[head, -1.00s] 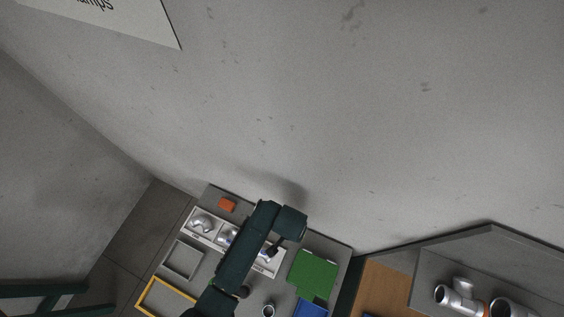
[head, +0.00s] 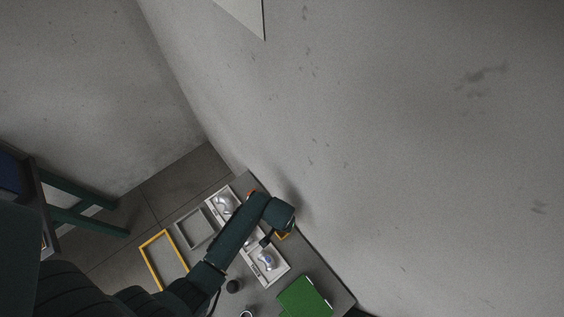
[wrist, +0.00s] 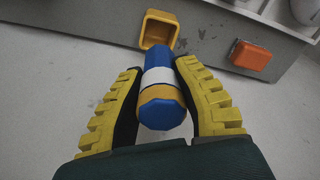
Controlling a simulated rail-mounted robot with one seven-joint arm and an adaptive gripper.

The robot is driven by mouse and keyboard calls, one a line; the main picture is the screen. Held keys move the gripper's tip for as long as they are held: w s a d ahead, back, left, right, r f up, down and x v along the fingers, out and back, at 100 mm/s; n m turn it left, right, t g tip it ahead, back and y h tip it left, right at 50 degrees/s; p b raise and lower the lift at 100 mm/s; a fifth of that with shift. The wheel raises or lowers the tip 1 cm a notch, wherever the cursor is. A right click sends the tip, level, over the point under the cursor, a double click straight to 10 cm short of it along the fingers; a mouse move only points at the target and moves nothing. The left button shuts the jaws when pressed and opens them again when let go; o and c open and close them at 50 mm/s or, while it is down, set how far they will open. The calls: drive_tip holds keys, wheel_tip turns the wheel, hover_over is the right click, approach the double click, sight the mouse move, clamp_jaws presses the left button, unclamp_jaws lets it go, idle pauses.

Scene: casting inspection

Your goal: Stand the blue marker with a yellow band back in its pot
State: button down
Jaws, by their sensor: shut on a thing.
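The blue marker (wrist: 161,110), with a yellow band and a white band, is between the yellow fingers of my gripper (wrist: 162,95) in the wrist view. My gripper is shut on it. My gripper (head: 265,240) is small and dark there, and the marker cannot be made out.
An orange block (wrist: 251,59) lies right of the pot in the wrist view, near a grey tray edge (wrist: 225,12). In the head view, a compartment tray (head: 284,272) holds metal castings. A grey frame (head: 196,229), yellow frame (head: 162,260) and green mat (head: 304,298) lie around it.

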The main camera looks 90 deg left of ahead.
drive_tip(key=shift+f+b, duration=1.95)
drive_tip(key=shift+f, duration=1.05)
drive_tip(key=shift+f+b, duration=0.95)
drive_tip(key=shift+f, duration=0.55)
drive_tip(key=c, duration=0.8)
unclamp_jaws()
drive_tip(key=r, duration=1.2)
drive_tip(key=shift+s+d, duration=0.15)
drive_tip(key=shift+d, duration=0.25)
